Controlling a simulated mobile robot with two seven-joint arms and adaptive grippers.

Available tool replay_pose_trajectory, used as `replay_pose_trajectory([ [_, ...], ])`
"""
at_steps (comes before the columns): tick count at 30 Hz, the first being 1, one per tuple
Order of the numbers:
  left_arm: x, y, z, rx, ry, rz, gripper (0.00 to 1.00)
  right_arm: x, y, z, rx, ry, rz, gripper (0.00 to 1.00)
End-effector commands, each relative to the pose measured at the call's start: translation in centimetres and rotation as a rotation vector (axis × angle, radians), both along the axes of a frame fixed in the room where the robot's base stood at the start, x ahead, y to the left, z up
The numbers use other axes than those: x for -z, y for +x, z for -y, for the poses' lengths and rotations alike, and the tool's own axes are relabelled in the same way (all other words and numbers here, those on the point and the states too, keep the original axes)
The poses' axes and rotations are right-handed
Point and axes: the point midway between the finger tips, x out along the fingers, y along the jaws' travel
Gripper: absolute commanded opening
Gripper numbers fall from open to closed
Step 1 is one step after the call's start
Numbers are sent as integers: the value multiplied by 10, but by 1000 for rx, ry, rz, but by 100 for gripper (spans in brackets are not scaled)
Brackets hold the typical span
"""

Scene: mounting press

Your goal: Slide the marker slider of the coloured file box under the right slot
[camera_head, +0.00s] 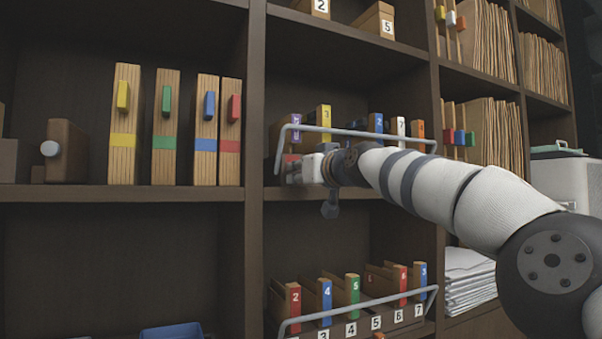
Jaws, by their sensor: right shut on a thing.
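The coloured file box stands on the middle shelf, with a pale wire rail (375,132) across its front. A purple file (296,127), a yellow file (326,117), a blue file (376,123), a white file (398,127) and an orange file (419,129) stand in it. A red patch (289,158) shows low at its left end. My right gripper (292,173) is at the box's lower left front, shut on what seems to be the marker slider. The slider and most of the box's front are hidden by my gripper and arm. My left gripper is out of view.
A second rack with numbered files and a front rail (360,307) stands on the shelf below. Binders with yellow, green, blue and red tabs stand left of the upright divider (255,200). My right arm crosses the shelf from the right.

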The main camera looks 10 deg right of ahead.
Motion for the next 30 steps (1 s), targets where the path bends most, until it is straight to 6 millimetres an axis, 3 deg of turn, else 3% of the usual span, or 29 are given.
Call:
replay_pose_trajectory([
  [14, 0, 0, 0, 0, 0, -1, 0, 1, 1, 0, 1, -2, 2, 0],
  [15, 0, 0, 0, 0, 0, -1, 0, 1, 1, 0, 1, -1, 1, 20],
  [18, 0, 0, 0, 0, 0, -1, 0, 1, 1, 0, 1, -1, 1, 38],
  [30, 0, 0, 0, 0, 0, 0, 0, -2, -4, 2, 1, -2, 2, 38],
])
